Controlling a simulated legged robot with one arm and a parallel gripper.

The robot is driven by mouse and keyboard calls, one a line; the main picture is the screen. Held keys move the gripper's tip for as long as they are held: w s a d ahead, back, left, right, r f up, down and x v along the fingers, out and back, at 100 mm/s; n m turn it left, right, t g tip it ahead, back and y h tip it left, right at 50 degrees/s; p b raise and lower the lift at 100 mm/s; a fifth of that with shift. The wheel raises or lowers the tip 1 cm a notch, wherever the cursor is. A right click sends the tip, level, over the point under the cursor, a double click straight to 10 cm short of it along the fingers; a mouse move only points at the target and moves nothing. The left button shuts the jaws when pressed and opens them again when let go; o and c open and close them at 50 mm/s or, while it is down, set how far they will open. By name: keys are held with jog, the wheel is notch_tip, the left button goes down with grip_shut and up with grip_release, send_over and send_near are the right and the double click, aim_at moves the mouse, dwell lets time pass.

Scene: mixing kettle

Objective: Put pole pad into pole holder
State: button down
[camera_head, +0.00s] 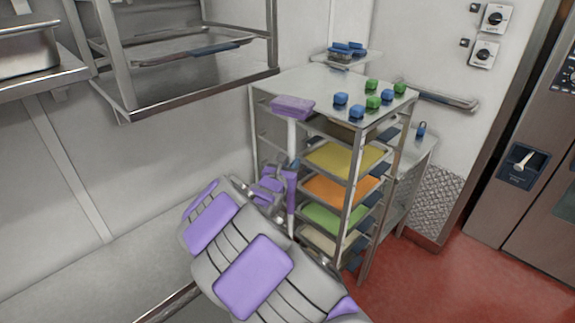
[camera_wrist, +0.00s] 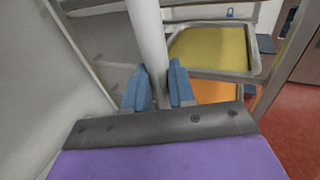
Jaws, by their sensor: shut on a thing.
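The pole pad has a flat purple head (camera_head: 292,106) at the top of a white pole (camera_head: 292,140). It stands roughly upright in front of the left side of the metal tray rack. My gripper (camera_head: 289,167) is shut on the pole below the head. In the wrist view the white pole (camera_wrist: 149,40) runs up between the two blue fingers of my gripper (camera_wrist: 159,88), and the purple head is out of view. I cannot make out a pole holder with certainty in either view.
The metal rack (camera_head: 265,83) holds yellow (camera_head: 345,158), orange (camera_head: 340,188) and green trays close to the pole. Several blue and green blocks sit on its top. A metal shelf (camera_head: 190,95) hangs at upper left. Red floor (camera_head: 440,290) is clear at lower right.

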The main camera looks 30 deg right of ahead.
aim_at(288, 202)
jog(key=shift+d+f+b, duration=0.25)
jog(key=shift+f+b, duration=0.4)
jog(key=shift+f, duration=0.55)
jog(key=shift+a+f+b, duration=0.2)
jog(key=shift+f+b, duration=0.1)
jog(key=shift+f, duration=0.2)
jog(key=shift+a+f+b, duration=0.15)
jog(key=shift+f+b, duration=0.15)
jog(key=shift+f, duration=0.15)
notch_tip(288, 202, down, 4)
jog(key=shift+d+r+b, duration=0.1)
jog(key=shift+d+b, duration=0.05)
jog(key=shift+b, duration=0.8)
jog(key=shift+a+f+b, duration=0.25)
jog(key=shift+f+b, duration=0.4)
jog(key=shift+f, duration=1.35)
jog(key=shift+a+f+b, duration=0.2)
jog(key=shift+f+b, duration=0.4)
jog(key=shift+f, duration=1.5)
